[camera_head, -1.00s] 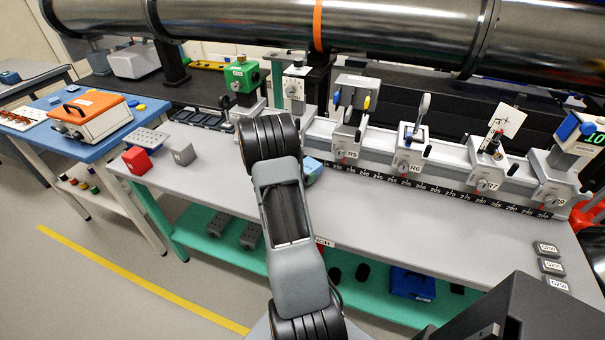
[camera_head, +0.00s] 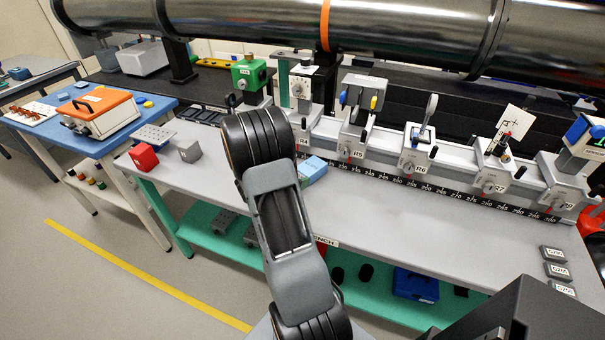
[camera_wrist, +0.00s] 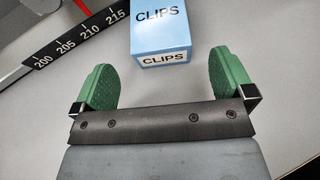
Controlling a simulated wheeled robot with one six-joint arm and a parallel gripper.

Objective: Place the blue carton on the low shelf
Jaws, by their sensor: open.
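The blue carton (camera_wrist: 160,38), labelled CLIPS, stands on the grey bench top just beyond my fingertips in the wrist view. My gripper (camera_wrist: 162,75) is open, its two green pads apart with nothing between them. The low shelf (camera_head: 355,283) is the green board under the bench. It bears a dark blue box (camera_head: 415,284), black round items (camera_head: 366,272) and grey blocks (camera_head: 226,222).
A rail with a black number scale (camera_head: 400,181) and mounted devices runs along the bench behind the carton. A red cube (camera_head: 143,157) and a grey cube (camera_head: 188,151) stand at the bench's left end.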

